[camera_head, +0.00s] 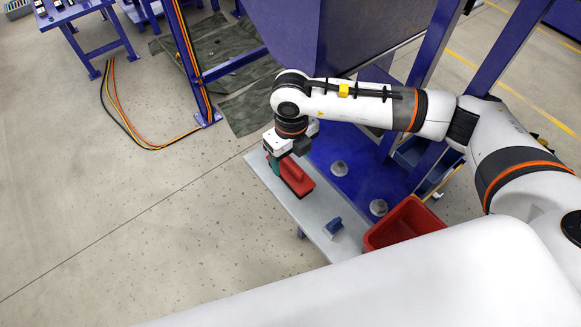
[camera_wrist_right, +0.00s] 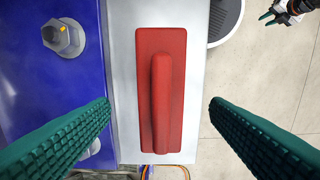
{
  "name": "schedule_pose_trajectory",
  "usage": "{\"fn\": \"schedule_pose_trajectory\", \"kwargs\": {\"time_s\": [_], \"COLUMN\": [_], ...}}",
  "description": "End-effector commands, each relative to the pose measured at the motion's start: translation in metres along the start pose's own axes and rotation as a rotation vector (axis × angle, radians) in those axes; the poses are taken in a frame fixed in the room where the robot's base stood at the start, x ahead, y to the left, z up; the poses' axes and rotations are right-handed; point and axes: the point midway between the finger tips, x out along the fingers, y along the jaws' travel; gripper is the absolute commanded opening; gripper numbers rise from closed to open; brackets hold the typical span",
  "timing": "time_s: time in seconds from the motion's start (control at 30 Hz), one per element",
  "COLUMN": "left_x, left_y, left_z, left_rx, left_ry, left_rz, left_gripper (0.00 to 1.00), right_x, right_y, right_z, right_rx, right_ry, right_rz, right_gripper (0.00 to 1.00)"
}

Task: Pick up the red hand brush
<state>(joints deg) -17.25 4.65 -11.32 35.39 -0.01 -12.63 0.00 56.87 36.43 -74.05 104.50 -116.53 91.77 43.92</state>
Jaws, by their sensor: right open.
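The red hand brush (camera_head: 299,180) lies on a narrow light grey shelf (camera_head: 322,238) in the head view, partly hidden by my right gripper (camera_head: 281,158). In the right wrist view the brush (camera_wrist_right: 160,60) shows its red back and raised long handle. My right gripper (camera_wrist_right: 160,104) is open, its two green ribbed fingers on either side of the brush with a gap to each side. It is empty. My left gripper (camera_wrist_right: 276,17) shows small at the top right corner of the right wrist view, its opening unclear.
A small blue object (camera_head: 333,228) lies on the shelf nearer me. A red bin (camera_head: 403,224) stands to its right. A blue surface with large bolts (camera_head: 339,168) borders the shelf.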

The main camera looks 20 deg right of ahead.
Motion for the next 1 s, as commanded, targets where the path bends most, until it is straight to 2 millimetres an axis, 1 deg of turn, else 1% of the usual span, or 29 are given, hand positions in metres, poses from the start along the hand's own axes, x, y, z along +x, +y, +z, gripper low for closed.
{"fn": "schedule_pose_trajectory", "kwargs": {"time_s": [0.03,0.07,0.13,0.23,0.33,0.5,0.57,0.8,0.83,1.0], "left_x": [-0.011,-0.015,-0.017,-0.019,-0.019,-0.018,-0.018,-0.018,-0.018,-0.018], "left_y": [-0.002,-0.003,-0.004,-0.004,-0.004,-0.004,-0.004,-0.003,-0.003,-0.002], "left_z": [0.002,0.002,0.003,0.004,0.004,0.004,0.004,0.004,0.004,0.004], "left_rx": [-0.001,-0.001,-0.001,-0.001,0.0,0.001,0.002,0.002,0.002,0.003], "left_ry": [-0.001,-0.001,-0.002,-0.003,-0.004,-0.004,-0.004,-0.005,-0.005,-0.005], "left_rz": [-0.003,-0.004,-0.005,-0.005,-0.005,-0.005,-0.005,-0.004,-0.004,-0.003], "left_gripper": [0.32,0.32,0.32,0.32,0.32,0.32,0.32,0.32,0.32,0.32], "right_x": [0.003,0.008,0.02,0.031,0.036,0.036,0.036,0.036,0.036,0.035], "right_y": [-0.001,-0.001,-0.001,-0.001,-0.001,-0.001,-0.001,-0.001,-0.001,-0.001], "right_z": [-0.001,-0.001,-0.002,-0.002,-0.003,-0.003,-0.003,-0.003,-0.003,-0.003], "right_rx": [0.002,0.002,0.001,0.001,0.0,0.0,0.0,0.0,0.0,0.0], "right_ry": [-0.005,-0.006,-0.004,-0.002,-0.001,0.0,0.0,0.0,0.0,0.001], "right_rz": [0.0,0.0,-0.001,-0.001,0.0,0.0,0.0,-0.001,-0.001,-0.001], "right_gripper": [0.71,0.71,0.71,0.71,0.71,0.71,0.63,0.23,0.2,0.2]}}
